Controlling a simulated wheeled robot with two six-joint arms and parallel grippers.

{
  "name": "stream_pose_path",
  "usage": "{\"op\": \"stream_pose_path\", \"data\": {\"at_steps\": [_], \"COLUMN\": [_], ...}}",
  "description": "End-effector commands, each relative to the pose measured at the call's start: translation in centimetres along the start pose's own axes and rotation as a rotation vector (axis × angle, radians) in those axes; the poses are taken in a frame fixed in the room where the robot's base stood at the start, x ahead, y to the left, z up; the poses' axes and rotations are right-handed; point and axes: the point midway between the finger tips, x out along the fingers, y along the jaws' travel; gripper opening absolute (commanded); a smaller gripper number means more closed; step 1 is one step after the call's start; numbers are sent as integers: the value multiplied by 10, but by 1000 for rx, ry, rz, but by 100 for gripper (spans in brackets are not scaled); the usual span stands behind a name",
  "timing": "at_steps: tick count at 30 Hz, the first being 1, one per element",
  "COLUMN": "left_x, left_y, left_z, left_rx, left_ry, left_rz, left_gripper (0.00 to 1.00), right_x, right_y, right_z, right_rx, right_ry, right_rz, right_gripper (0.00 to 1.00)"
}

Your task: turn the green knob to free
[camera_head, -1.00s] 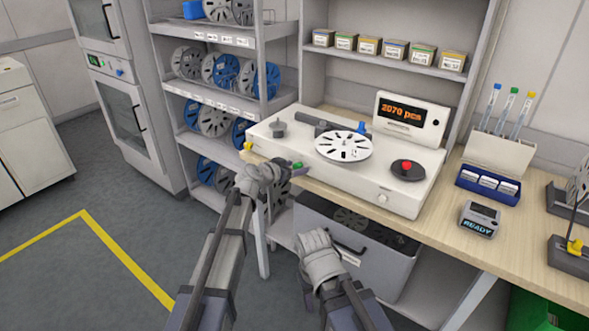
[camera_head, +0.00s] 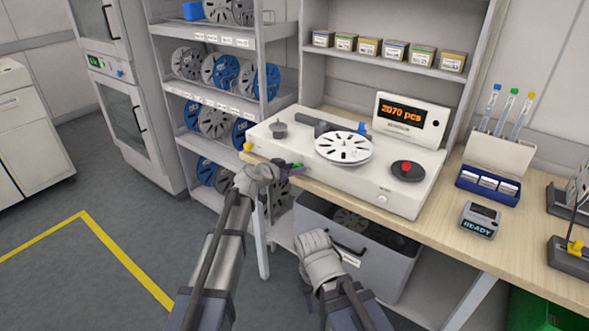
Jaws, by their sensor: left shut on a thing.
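The small green knob (camera_head: 298,165) shows at the front left edge of the white counting machine (camera_head: 350,178) on the bench. My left gripper (camera_head: 288,169) is at this knob and shut on it. The fingers hide most of the knob, and I cannot read its setting. My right gripper (camera_head: 312,239) is lower, in front of the grey drawer under the bench and apart from the knob. Its fingers are too unclear to tell open from shut.
A white reel (camera_head: 344,148) lies on the machine, with a red-centred black knob (camera_head: 408,170) to its right. A yellow knob (camera_head: 248,146) is at the machine's left end. The grey drawer (camera_head: 375,262) stands open below. Open floor lies left.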

Motion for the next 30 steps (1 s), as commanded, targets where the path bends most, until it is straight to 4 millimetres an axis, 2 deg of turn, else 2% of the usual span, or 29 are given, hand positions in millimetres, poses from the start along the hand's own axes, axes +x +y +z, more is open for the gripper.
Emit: {"op": "stream_pose_path", "data": {"at_steps": [14, 30], "left_x": [2, 3], "left_y": [-5, -8], "left_z": [4, 8], "left_rx": [-343, -817], "left_ry": [-1, -3], "left_rz": [144, 340], "left_gripper": [0, 0], "right_x": [11, 42], "right_y": [-1, -4], "right_z": [-1, -2], "right_rx": [0, 0], "right_ry": [0, 0], "right_rz": [0, 0], "right_gripper": [50, 50]}}
